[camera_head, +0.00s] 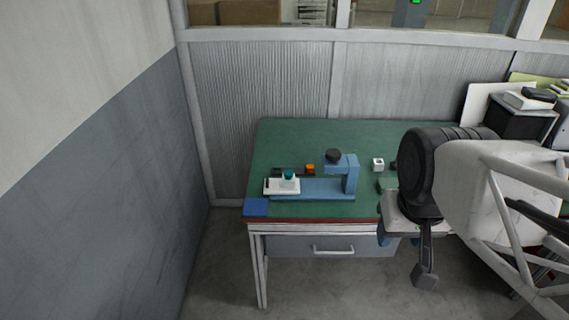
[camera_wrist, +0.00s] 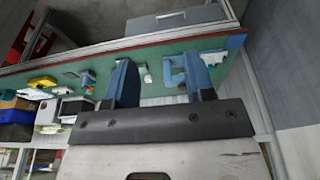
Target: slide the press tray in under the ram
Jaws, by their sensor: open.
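The blue press (camera_head: 350,178) stands on the green table, with a dark round knob (camera_head: 333,155) on top of its arm. The white press tray (camera_head: 277,186) sits at the left end of the press's base, out to the left of the ram, with a small teal piece (camera_head: 289,175) on it. In the wrist view the press (camera_wrist: 178,74) and tray (camera_wrist: 214,58) show smaller, right of centre. My gripper (camera_wrist: 160,76) is open, its two blue fingers apart and nothing held. It is to the right of the press, away from the tray.
A blue pad (camera_head: 257,207) is at the table's front left corner. Dark boxes and papers (camera_head: 520,105) crowd the back right. A grey wall (camera_head: 130,170) stands left.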

